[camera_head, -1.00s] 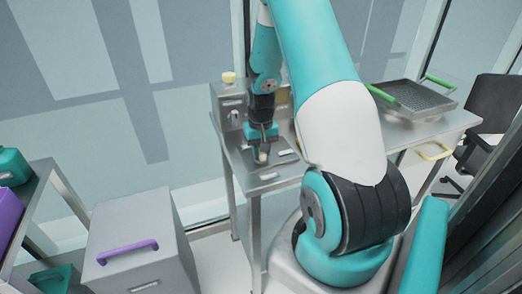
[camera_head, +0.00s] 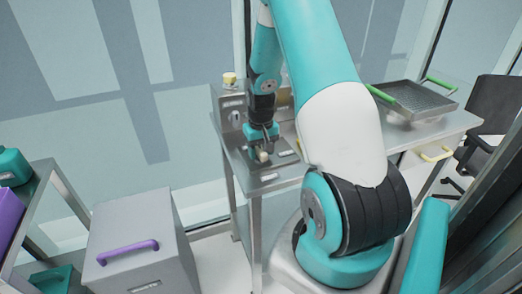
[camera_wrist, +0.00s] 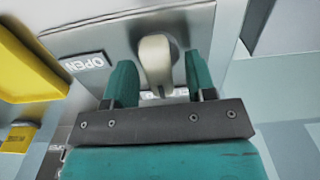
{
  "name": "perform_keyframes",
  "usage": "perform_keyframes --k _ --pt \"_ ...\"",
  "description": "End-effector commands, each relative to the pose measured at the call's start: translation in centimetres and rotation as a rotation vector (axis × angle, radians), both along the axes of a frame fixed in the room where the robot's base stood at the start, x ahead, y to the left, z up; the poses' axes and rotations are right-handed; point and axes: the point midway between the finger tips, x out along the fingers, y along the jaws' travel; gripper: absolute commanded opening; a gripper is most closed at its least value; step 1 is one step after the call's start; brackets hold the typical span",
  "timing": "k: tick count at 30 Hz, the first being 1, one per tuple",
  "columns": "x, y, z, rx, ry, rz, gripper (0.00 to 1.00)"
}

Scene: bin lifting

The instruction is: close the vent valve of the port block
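The cream valve lever (camera_wrist: 156,62) stands out from a grey metal face (camera_wrist: 110,20) in the wrist view, beside an OPEN label (camera_wrist: 84,62). My gripper (camera_wrist: 160,85) has its teal fingers on either side of the lever. The left finger is very near the lever's edge; a gap shows on the right. I cannot tell if the left finger touches. In the head view, my gripper (camera_head: 263,152) is low over a labelled metal plate (camera_head: 270,177) on the bench, with the cream lever between its fingers. The lever's base is partly hidden.
An upright metal block (camera_head: 229,100) with a yellow cap (camera_head: 229,78) stands behind my gripper. A tray with green handles (camera_head: 415,98) is at the bench's right. A grey bin with a purple handle (camera_head: 128,252) stands left of the bench. Yellow parts (camera_wrist: 25,65) flank the wrist view's left.

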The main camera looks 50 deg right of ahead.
Motion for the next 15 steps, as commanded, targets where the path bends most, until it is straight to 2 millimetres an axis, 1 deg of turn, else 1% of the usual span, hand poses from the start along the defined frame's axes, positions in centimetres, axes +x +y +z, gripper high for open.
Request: perform_keyframes --k 5,8,11,14,15 --pt "-0.1 0.0 0.0 0.001 0.002 -0.001 0.51" --pt "0.0 0.0 0.5 -0.001 0.000 -0.002 0.51" --pt "0.0 -0.1 1.8 -0.003 -0.003 -0.002 0.51" --pt "0.0 -0.1 3.9 -0.003 -0.004 -0.002 0.51" --pt "0.0 -0.1 4.9 -0.004 -0.005 -0.002 0.51"
